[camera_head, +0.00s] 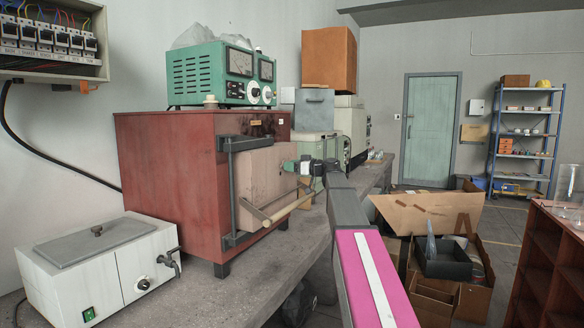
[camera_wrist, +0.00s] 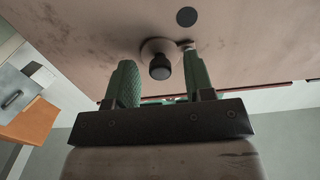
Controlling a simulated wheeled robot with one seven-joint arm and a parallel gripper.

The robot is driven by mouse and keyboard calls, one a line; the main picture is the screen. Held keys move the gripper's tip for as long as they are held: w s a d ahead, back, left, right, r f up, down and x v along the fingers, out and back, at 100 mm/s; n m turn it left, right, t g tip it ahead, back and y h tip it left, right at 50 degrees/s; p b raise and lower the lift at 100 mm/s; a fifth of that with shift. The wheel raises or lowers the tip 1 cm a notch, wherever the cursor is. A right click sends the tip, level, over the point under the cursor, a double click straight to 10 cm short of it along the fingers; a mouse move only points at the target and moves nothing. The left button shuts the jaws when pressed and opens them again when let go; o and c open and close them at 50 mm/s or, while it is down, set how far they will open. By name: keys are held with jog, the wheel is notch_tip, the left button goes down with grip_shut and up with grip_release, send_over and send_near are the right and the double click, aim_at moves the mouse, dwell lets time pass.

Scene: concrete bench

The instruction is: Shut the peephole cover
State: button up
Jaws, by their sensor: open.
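The kiln door (camera_head: 270,178) is a pale pinkish panel on the front of the red kiln (camera_head: 165,165), and it is closed against the body. In the wrist view the door face (camera_wrist: 90,30) shows a dark round spot (camera_wrist: 187,17), which looks like the peephole. Beside it is a pale round cover (camera_wrist: 150,46) with a black knob (camera_wrist: 160,67); the cover lies apart from the dark spot. My gripper (camera_head: 297,165) is at the door front. In the wrist view its green fingers (camera_wrist: 160,76) are open, one each side of the knob. Contact with the knob cannot be told.
A wooden-looking bar handle (camera_head: 275,209) sticks out from the door below my gripper. A green meter box (camera_head: 222,75) stands on the kiln. A white bath with a tap (camera_head: 100,265) is at the left. The bench front edge is bare.

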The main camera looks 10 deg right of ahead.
aim_at(280, 174)
jog(key=shift+c, duration=0.3)
grip_shut()
jog(key=m, duration=0.3)
jog(key=f+m, duration=0.1)
jog(key=m, duration=0.2)
jog(key=f+m, duration=0.1)
jog(key=m, duration=0.3)
jog(key=shift+s+a+f, duration=0.25)
jog(key=shift+s, duration=0.15)
jog(key=m, duration=0.4)
jog(key=shift+s+a+f+m, duration=0.25)
jog(key=shift+s+f+m, duration=0.05)
jog(key=shift+s, duration=0.1)
jog(key=m, duration=0.3)
jog(key=s+m, duration=0.1)
jog(key=shift+a+f+m, duration=0.1)
jog(key=shift+a+m, duration=0.25)
jog(key=shift+m, duration=0.05)
